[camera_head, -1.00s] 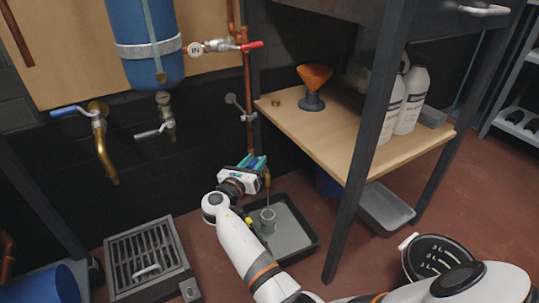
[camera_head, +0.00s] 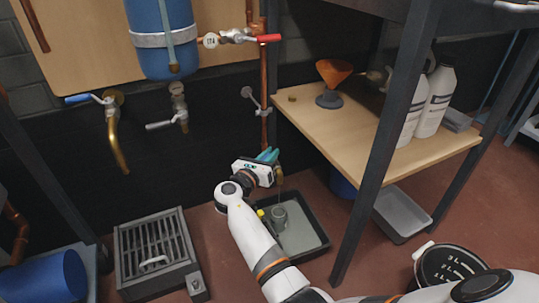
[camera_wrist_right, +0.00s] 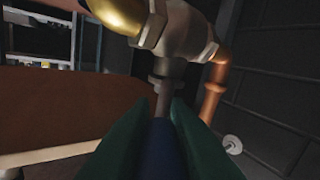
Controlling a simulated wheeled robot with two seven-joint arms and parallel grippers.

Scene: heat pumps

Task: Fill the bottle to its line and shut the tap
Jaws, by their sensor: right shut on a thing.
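The grey open container (camera_head: 279,217) that I take for the bottle stands upright in a shallow grey tray on the floor; its fill line and level cannot be made out. Above it a small brass tap (camera_head: 279,175) sits by the copper pipe. A thin pale line, like a stream, runs from it towards the container. My right gripper (camera_head: 268,155) is at this tap. In the right wrist view its dark green fingers (camera_wrist_right: 160,125) are shut on a blue lever (camera_wrist_right: 161,150), below the brass and metal tap body (camera_wrist_right: 180,35). My left gripper is not in view.
A blue tank (camera_head: 162,55) with a red-handled valve (camera_head: 268,38) and a blue-handled tap (camera_head: 85,98) are on the left. A floor grate (camera_head: 155,250) is below. A wooden shelf (camera_head: 350,125) holds an orange funnel (camera_head: 334,72) and white bottles. A dark table leg (camera_head: 385,150) stands right of the tray.

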